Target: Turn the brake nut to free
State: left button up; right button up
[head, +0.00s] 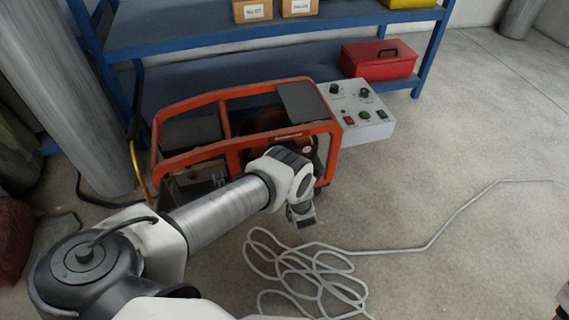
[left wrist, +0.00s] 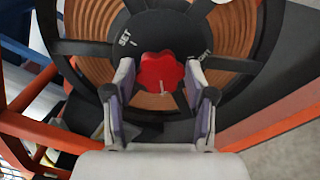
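The brake nut (left wrist: 161,73) is a red lobed knob at the hub of a dark disc (left wrist: 180,28) in the left wrist view. A small pale mark shows on its lower part. "SET" is printed at the disc's upper left; a second label at the right is too small to read surely. My left gripper (left wrist: 161,82) is open, with one finger on each side of the knob and narrow gaps between. In the head view my left gripper (head: 301,214) is at the front of the orange-framed machine (head: 215,147); the nut is hidden there.
A grey control box (head: 357,112) juts from the machine's right. A blue shelf (head: 255,32) stands behind with a red toolbox (head: 378,60). A pale hose (head: 300,268) lies coiled on the floor in front. The floor at the right is mostly clear.

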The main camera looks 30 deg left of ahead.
pick_arm(q)
jog(key=shift+d, duration=0.1)
jog(key=v, duration=1.2)
